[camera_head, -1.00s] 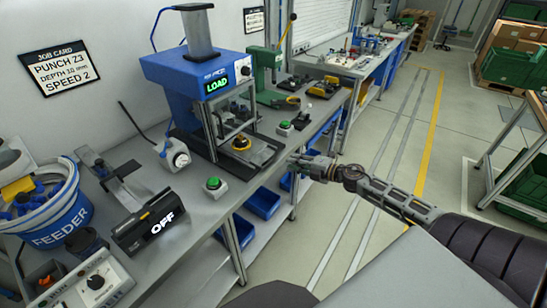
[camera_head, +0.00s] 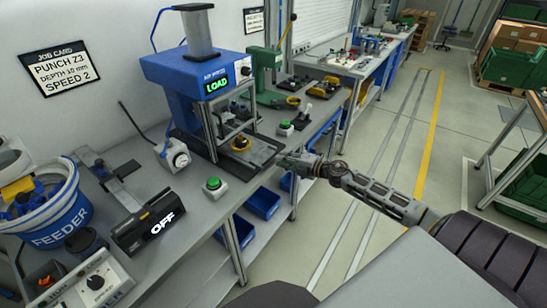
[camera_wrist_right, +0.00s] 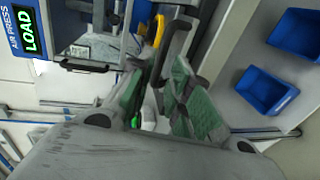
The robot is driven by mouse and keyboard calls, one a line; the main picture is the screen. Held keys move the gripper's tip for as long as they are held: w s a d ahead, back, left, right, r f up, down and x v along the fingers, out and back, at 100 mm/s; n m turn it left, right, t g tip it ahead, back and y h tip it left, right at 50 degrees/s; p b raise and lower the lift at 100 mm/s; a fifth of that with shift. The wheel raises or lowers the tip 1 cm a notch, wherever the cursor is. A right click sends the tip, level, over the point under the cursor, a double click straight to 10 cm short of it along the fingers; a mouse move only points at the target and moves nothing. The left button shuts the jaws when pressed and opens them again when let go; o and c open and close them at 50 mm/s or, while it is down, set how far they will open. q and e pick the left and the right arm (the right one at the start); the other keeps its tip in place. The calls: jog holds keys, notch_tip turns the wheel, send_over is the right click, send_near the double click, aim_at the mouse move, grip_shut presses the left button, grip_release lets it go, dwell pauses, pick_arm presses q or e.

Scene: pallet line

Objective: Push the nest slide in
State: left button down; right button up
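The blue air press (camera_head: 185,75), with LOAD on its display (camera_head: 217,85), stands on the bench. Its nest slide (camera_head: 255,153) is a grey plate at the front, with a yellow and black nest (camera_head: 240,142) on it between the press posts. My right gripper (camera_head: 283,161) is at the front edge of the slide; I cannot tell whether it touches. In the right wrist view its two green-padded fingers (camera_wrist_right: 158,75) have a gap between them. A dark bar-shaped handle (camera_wrist_right: 178,38) lies at the fingertips. My left gripper is out of view.
The blue FEEDER bucket (camera_head: 48,215) is at the far left. Another green button box (camera_head: 285,128) stands right of the slide.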

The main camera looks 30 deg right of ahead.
aim_at(273, 156)
jog(key=shift+x, duration=2.65)
grip_shut()
